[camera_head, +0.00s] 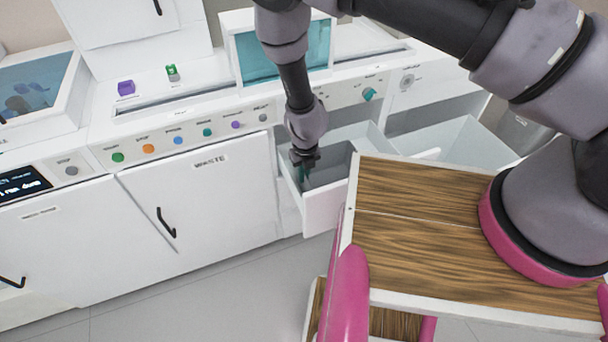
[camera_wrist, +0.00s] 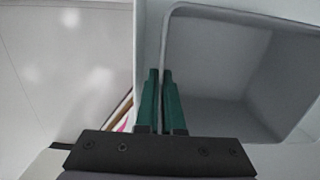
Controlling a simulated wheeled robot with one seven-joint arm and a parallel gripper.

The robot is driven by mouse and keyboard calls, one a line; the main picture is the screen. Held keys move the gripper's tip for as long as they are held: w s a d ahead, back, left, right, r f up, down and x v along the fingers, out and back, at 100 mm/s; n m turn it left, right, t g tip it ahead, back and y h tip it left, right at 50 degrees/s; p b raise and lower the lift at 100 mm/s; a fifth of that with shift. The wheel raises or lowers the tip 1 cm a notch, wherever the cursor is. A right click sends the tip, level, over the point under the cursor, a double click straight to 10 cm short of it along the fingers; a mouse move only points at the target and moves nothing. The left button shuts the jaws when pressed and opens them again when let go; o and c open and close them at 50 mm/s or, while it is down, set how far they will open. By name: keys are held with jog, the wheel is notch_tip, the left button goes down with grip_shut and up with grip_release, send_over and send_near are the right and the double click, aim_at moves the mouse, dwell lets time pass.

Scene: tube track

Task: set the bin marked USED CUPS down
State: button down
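A grey open-topped bin (camera_head: 335,165) is in the pulled-out white drawer (camera_head: 325,211), and it fills the right of the wrist view (camera_wrist: 225,75). No USED CUPS marking is readable on it from here. My gripper (camera_head: 304,172) points down at the bin's left side. In the wrist view its green fingers (camera_wrist: 161,75) are close together, one on each side of the bin's thin left wall, so it looks shut on that wall. The bin appears upright and empty. Whether its base touches the drawer floor is hidden.
A second open drawer (camera_head: 465,143) lies to the right. My wood-topped base fills the right foreground, close to the drawer front. A closed WASTE cabinet (camera_head: 205,205) stands left. Above are a button panel (camera_head: 178,138) and a teal-windowed box (camera_head: 285,48). The floor (camera_head: 220,295) before the cabinets is clear.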

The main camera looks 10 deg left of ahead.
jog(key=c, duration=1)
grip_release()
jog(key=shift+c, duration=0.2)
notch_tip(320, 180, up, 12)
jog(key=shift+s+d, duration=0.25)
jog(key=shift+s, duration=0.05)
jog(key=shift+r, duration=0.15)
